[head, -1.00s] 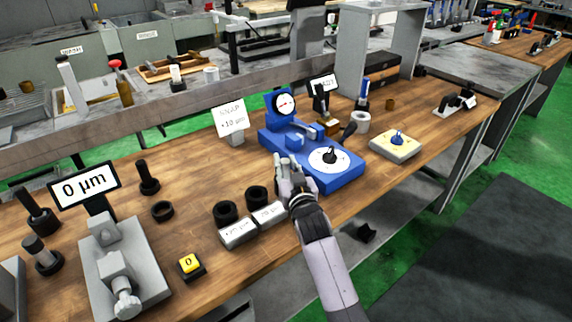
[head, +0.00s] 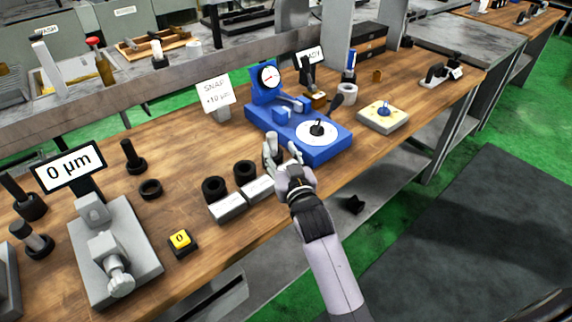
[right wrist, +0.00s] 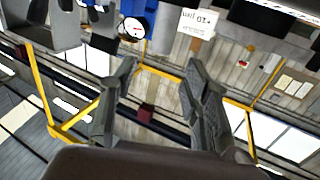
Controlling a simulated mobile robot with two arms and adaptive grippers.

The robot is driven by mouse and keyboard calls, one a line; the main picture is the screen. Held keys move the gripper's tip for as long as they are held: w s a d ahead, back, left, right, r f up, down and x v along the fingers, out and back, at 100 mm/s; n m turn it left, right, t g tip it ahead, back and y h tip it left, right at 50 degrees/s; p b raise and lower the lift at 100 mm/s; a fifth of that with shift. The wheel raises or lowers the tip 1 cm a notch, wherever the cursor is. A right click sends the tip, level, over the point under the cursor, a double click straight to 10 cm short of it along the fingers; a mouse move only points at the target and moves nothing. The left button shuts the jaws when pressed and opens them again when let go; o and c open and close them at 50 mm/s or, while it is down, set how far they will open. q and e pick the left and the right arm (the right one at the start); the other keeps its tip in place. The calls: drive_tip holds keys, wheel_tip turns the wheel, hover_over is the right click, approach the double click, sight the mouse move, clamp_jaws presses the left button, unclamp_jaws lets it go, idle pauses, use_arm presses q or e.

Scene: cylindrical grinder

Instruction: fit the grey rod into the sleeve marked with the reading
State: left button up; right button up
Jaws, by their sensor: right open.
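My right gripper (head: 283,154) is open, its fingers spread, at the near edge of the blue gauge; its open fingers also show in the right wrist view (right wrist: 160,70), with nothing between them. A short grey cylinder, seemingly the grey rod (head: 271,143), shows upright at its left finger; its foot is hidden, and I cannot tell if they touch. Two black ring sleeves, one left (head: 214,188) and one right (head: 244,170), stand on the bench behind grey label blocks (head: 228,206) whose text is unreadable. The display (head: 69,166) reads 0 µm. My left gripper is out of view.
The blue dial gauge (head: 330,145) stands just beyond my right gripper. A sign (head: 216,94) reads +10 µm. A grey vise-like fixture (head: 128,230) and a yellow 0 button (head: 180,240) are at the left front. Bare wood lies around the black ring (head: 150,189).

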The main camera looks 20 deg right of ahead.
drive_tip(key=s, duration=0.5)
drive_tip(key=shift+s+a, duration=0.15)
drive_tip(key=shift+s, duration=0.05)
drive_tip(key=shift+s+f, duration=0.1)
